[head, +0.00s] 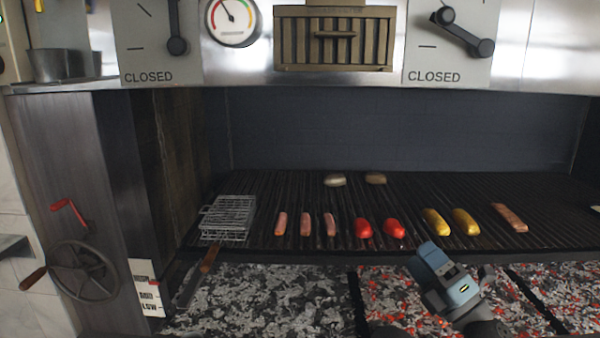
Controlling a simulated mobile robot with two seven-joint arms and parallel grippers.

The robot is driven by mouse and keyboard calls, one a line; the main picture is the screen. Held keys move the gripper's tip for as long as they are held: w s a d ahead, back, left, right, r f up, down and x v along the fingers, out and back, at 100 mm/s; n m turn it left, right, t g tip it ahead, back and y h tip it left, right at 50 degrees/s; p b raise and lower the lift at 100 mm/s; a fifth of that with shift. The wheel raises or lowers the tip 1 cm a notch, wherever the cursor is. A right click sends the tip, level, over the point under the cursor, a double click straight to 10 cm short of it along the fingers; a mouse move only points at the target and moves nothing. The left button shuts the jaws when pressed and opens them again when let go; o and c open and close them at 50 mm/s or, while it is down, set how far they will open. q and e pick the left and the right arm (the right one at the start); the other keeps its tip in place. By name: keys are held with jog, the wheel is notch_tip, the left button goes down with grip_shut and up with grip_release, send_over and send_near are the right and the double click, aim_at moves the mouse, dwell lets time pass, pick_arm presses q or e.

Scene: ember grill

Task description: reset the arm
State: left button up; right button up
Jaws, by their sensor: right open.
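My right gripper (440,272) is blue-grey and shows at the lower right, in front of the grill's front edge and over the coals. It is open and I see nothing held in it. It is apart from the food on the grill grate (260,182). My left gripper is not in view.
Glowing coals (400,290) lie below. A handwheel (82,271) stands left.

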jog(key=s+f+m+g+h+p, duration=0.1)
jog(key=s+f+m+h, duration=0.35)
jog(key=f+m, duration=0.55)
jog(key=s+f+m+g+h+p, duration=0.2)
jog(key=s+f+m+h, duration=0.35)
jog(key=f, duration=0.65)
jog(key=s+a+f+m+g, duration=0.1)
jog(key=s+f+m+g, duration=0.1)
jog(key=s+f+m, duration=0.3)
jog(key=s+a+f+m+g+p, duration=0.1)
jog(key=s+a+f+m+g, duration=0.1)
jog(key=s+f, duration=0.6)
jog(key=s+m+g, duration=0.1)
jog(key=s+m, duration=0.1)
jog(key=s, duration=0.2)
jog(key=shift+s+a+m+g, duration=0.15)
jog(key=shift+s+m+g, duration=0.05)
jog(key=shift+m+g, duration=0.15)
